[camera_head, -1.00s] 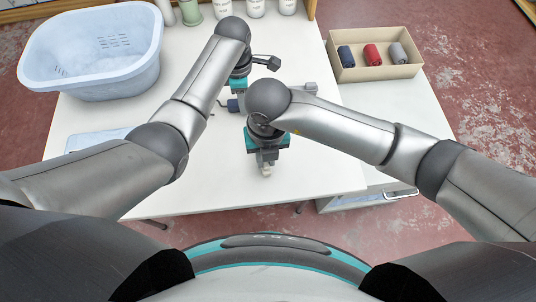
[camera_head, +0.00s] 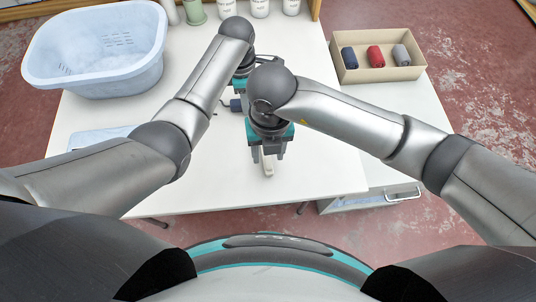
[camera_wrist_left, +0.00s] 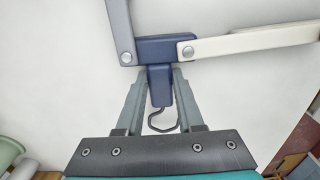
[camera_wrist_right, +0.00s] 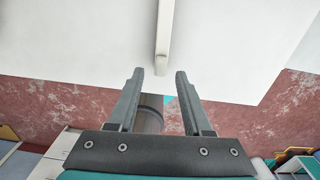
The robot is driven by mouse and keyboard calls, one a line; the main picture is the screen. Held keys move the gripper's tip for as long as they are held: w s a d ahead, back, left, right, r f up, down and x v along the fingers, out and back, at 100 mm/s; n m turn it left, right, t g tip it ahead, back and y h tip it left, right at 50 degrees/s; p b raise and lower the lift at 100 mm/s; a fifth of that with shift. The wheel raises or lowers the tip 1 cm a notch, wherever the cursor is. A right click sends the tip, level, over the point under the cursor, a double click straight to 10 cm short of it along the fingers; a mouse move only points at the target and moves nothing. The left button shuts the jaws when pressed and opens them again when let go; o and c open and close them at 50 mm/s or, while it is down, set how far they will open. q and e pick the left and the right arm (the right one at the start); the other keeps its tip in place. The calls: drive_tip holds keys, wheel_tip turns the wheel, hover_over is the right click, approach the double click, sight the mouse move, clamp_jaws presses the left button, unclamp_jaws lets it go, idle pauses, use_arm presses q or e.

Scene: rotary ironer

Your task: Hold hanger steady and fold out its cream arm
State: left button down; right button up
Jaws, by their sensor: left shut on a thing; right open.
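The hanger has a dark blue hub (camera_wrist_left: 160,50) with a stem and a dark wire hook (camera_wrist_left: 163,120). My left gripper (camera_wrist_left: 159,75) is shut on the stem in the left wrist view; in the head view it (camera_head: 240,92) is mostly hidden behind my arms. The cream arm (camera_wrist_left: 255,40) extends right from the hub, and the grey arm (camera_wrist_left: 121,30) extends upward. In the right wrist view the cream arm (camera_wrist_right: 164,40) ends just beyond the fingertips of my open, empty right gripper (camera_wrist_right: 160,73). In the head view the cream tip (camera_head: 268,165) shows beside my right gripper (camera_head: 266,153).
The white table (camera_head: 310,170) is clear near its front. A pale blue basket (camera_head: 100,75) stands at the back left. A tan tray (camera_head: 385,74) with rolled cloths is at the back right. White bottles and a green container (camera_head: 194,12) line the back.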

wheel_tip(320, 180, up, 9)
idle(0.3)
drive_tip(key=shift+w, duration=0.15)
use_arm(q)
drive_tip(key=shift+c, duration=2.3)
unclamp_jaws()
